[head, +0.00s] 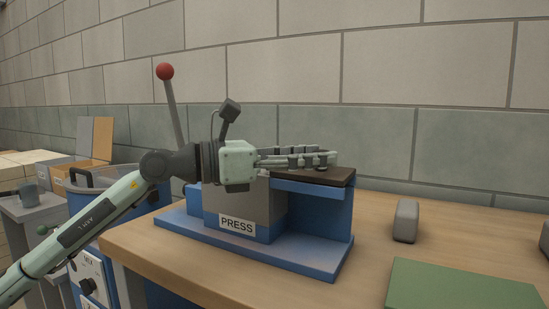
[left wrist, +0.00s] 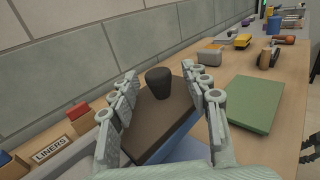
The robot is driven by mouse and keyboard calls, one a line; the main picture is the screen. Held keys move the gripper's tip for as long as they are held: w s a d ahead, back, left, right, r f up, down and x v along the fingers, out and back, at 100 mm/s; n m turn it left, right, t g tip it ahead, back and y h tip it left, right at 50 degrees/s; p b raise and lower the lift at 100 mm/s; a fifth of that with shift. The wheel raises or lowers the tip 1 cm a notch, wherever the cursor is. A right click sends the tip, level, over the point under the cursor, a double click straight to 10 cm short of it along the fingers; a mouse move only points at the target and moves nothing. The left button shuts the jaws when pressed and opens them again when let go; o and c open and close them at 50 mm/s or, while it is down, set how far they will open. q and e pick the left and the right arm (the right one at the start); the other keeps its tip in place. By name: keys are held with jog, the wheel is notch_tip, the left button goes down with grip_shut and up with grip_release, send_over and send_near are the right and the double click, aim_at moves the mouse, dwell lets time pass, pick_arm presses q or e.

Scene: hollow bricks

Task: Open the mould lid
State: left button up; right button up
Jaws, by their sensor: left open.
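The mould lid (head: 330,177) is a flat dark brown plate lying level on top of the blue and grey press (head: 325,215). In the left wrist view the lid (left wrist: 150,118) carries a dark round knob (left wrist: 158,82). My left gripper (head: 328,160) reaches in from the left, low over the lid. It is open, and in the left wrist view its fingers (left wrist: 160,75) stand on either side of the knob, with gaps showing. In the head view the fingers hide most of the knob.
A lever with a red ball (head: 165,71) rises behind my left wrist. A grey block (head: 406,220) and a green mat (head: 460,285) lie right of the press. The wall is close behind.

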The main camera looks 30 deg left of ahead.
pick_arm(q)
jog(key=v, duration=0.9)
jog(key=shift+s+a, duration=0.2)
jog(key=shift+s, duration=0.15)
